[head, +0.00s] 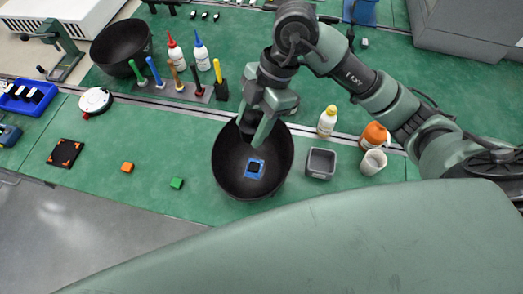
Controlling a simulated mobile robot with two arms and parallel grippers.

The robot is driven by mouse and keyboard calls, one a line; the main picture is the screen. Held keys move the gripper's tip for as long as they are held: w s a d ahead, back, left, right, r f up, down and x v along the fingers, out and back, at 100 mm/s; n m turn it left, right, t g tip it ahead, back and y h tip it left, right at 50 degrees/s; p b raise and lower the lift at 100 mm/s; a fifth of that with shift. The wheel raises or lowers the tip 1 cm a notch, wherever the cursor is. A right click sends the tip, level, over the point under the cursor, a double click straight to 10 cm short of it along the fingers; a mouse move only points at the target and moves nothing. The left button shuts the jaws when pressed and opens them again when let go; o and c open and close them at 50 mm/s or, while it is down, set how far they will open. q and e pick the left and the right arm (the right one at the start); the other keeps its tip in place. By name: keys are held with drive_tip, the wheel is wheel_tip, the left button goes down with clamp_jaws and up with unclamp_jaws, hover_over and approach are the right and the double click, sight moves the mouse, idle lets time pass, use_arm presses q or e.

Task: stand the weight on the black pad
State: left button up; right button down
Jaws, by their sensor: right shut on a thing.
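My right gripper (256,128) reaches down over the black bowl (225,176). It is shut on a small dark thing (246,125), likely the weight, at the bowl's far rim. The fingers and the dark bowl behind it make its outline hard to tell. A black square pad with orange corner marks (66,153) lies flat on the green bench at the left, with nothing on it. A blue-edged square with a dark middle (254,168) lies inside the bowl. My left gripper is not in view.
An orange block (127,167) and a green block (176,183) lie between pad and bowl. A grey tray (320,163), white cup (373,162) and bottles (327,121) stand right of the bowl. A tool rack (180,91) and second black bowl (121,47) stand behind.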

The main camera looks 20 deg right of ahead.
drive_tip(key=p, duration=0.2)
hover_over(250, 168)
drive_tip(key=d, duration=0.1)
wheel_tip(250, 168, down, 11)
drive_tip(key=shift+d+f, duration=0.15)
drive_tip(key=shift+f, duration=0.05)
drive_tip(key=shift+w+f, duration=0.1)
drive_tip(key=shift+f, duration=0.85)
wheel_tip(250, 168, down, 3)
drive_tip(key=shift+f, duration=0.35)
drive_tip(key=shift+f, duration=0.1)
drive_tip(key=c, duration=0.7)
unclamp_jaws()
drive_tip(key=shift+f, duration=0.1)
drive_tip(key=shift+o, duration=0.2)
